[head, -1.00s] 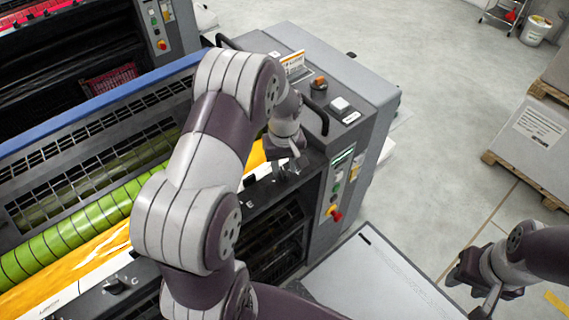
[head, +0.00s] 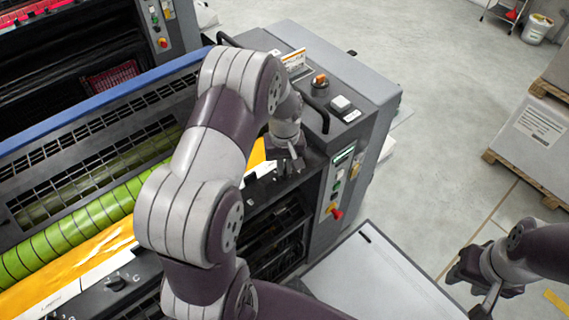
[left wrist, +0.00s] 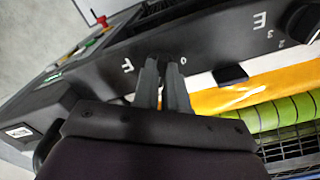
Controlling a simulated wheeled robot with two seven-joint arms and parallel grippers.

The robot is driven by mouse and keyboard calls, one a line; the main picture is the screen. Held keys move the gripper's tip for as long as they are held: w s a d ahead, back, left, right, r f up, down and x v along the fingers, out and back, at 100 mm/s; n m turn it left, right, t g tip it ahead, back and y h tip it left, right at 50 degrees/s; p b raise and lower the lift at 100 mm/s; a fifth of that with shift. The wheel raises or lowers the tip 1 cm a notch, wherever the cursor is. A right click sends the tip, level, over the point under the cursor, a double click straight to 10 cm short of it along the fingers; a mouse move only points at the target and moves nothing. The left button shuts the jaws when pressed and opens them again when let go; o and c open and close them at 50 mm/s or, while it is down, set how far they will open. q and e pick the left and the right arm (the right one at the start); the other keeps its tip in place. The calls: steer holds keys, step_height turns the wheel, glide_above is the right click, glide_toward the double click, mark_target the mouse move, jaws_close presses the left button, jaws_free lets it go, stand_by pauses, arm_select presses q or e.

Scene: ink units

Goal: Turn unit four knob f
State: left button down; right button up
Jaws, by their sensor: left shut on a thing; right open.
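My left gripper (head: 287,165) is down at the right end of the printing unit's dark front rail. In the left wrist view its two fingers (left wrist: 163,82) are close together at the spot beside the white letter F (left wrist: 127,66). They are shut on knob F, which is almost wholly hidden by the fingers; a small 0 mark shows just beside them. Knob E (left wrist: 304,20) is at the right edge of that view, with its letter and scale numbers. My right gripper (head: 470,279) is open and empty at the lower right, above the floor.
The green ink roller (head: 75,224) and yellow ink run along behind the rail. The end cabinet carries a control panel with a red knob (head: 337,213). Another dark knob (head: 116,283) is at the lower left. A pallet with boxes stands far right.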

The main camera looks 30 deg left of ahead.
mark_target(285, 169)
arm_select(q)
steer(key=m, duration=0.4)
steer(key=shift+m+p, duration=0.45)
steer(key=shift+m, duration=1.95)
steer(key=shift+w, duration=0.1)
steer(key=c, duration=1.2)
jaws_free()
step_height(285, 169, up, 13)
steer(key=shift+f+b, duration=0.1)
steer(key=shift+b, duration=0.85)
